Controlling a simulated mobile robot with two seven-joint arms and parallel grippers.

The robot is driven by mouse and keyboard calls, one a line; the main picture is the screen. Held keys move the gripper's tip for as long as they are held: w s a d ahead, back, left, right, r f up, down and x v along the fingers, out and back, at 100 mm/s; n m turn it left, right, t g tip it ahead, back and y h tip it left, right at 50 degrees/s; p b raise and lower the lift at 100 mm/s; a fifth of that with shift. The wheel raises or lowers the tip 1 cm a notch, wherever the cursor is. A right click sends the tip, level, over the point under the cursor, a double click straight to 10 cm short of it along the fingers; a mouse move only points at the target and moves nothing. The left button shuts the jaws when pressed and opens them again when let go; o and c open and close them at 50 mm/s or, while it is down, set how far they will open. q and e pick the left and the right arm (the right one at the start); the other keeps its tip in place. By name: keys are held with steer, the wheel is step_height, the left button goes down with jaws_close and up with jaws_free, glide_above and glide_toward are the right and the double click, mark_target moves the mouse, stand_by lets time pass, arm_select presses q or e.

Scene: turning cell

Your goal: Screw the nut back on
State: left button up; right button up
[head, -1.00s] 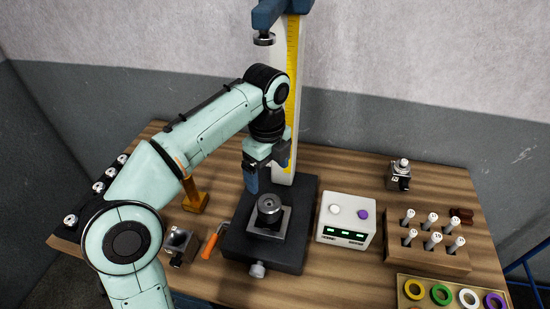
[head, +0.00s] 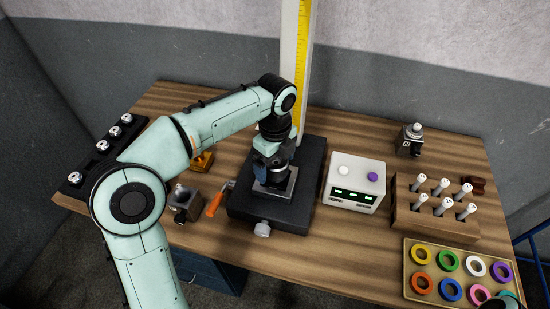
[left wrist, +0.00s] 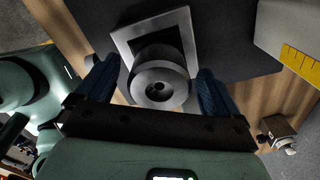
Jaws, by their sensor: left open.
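A round grey metal part with a centre hole (left wrist: 160,88), which looks like the nut, sits on a square metal plate (left wrist: 180,28). In the head view the plate (head: 275,190) lies on a black base (head: 240,205), and my gripper hides most of the round part. My left gripper (left wrist: 157,88) is open, pointing down over the round part. Its two blue fingers stand on either side, with a gap visible at each side. I cannot tell whether the part is seated on a thread. My right gripper is not in view.
A ruled column (head: 302,60) rises behind the base. A white box with buttons (head: 353,183) stands right of it. An orange-handled tool (head: 215,204) and a small metal block (head: 184,202) lie left. Further right are a wooden peg block (head: 437,226) and a ring tray (head: 408,262).

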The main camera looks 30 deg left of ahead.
arm_select(q)
steer(key=c, duration=1.1)
steer(key=shift+r+m+p, duration=0.15)
steer(key=shift+m+p, duration=0.35)
steer(key=shift+m, duration=0.7)
steer(key=shift+c, duration=0.2)
steer(key=m+p, duration=0.1)
steer(key=m, duration=0.2)
steer(key=shift+w, duration=0.1)
steer(key=m, duration=0.2)
steer(key=shift+m+p, duration=0.3)
steer(key=shift+m, duration=0.4)
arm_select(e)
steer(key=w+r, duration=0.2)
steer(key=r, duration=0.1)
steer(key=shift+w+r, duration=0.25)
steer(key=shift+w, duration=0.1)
arm_select(q)
steer(key=shift+f, duration=0.2)
